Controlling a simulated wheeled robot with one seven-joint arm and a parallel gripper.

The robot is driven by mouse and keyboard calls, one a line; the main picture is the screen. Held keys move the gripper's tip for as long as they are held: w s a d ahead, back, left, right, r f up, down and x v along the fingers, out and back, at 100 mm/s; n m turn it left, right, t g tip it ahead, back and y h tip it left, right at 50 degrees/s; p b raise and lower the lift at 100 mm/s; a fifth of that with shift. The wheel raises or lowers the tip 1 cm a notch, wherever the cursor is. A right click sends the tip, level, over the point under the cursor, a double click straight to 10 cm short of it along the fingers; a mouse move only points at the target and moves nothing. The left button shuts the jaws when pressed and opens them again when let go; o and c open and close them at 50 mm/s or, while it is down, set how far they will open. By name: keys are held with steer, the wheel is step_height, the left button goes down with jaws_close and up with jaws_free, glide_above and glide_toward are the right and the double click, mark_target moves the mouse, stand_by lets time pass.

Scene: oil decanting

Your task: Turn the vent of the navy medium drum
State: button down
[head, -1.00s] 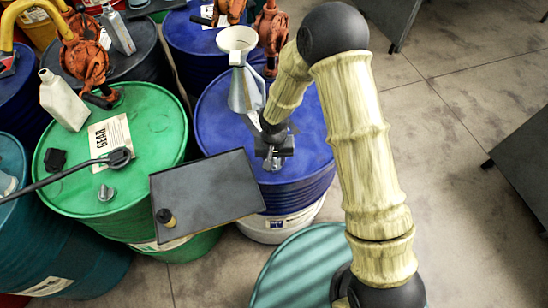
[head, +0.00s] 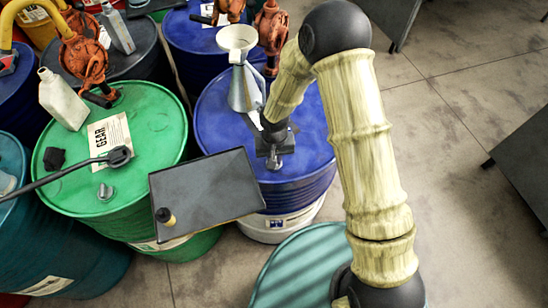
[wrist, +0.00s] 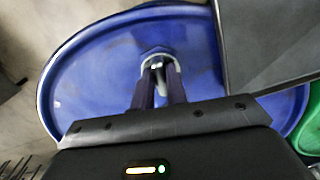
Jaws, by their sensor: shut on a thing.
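The navy drum (head: 310,152) stands upright in the middle of the head view, and its blue top fills much of the wrist view (wrist: 95,75). The vent is a small metal fitting (head: 273,163) near the front edge of the drum's top. My gripper (head: 274,150) comes down on it from above and is shut on it. In the wrist view both dark fingers of my gripper (wrist: 160,75) close around the vent (wrist: 157,58). The fingers hide part of the vent.
A metal funnel (head: 243,90) stands on the navy drum behind my gripper. A green drum (head: 160,125) stands at left.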

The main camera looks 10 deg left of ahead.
steer(key=n+b, duration=0.1)
steer(key=n, duration=0.3)
steer(key=shift+w, duration=0.1)
steer(key=n, duration=0.4)
steer(key=shift+w+d+n, duration=0.1)
steer(key=shift+n, duration=0.2)
steer(key=n, duration=0.8)
steer(key=shift+w, duration=0.1)
steer(key=shift+p, duration=0.3)
steer(key=c, duration=1.4)
jaws_free()
steer(key=shift+r, duration=0.15)
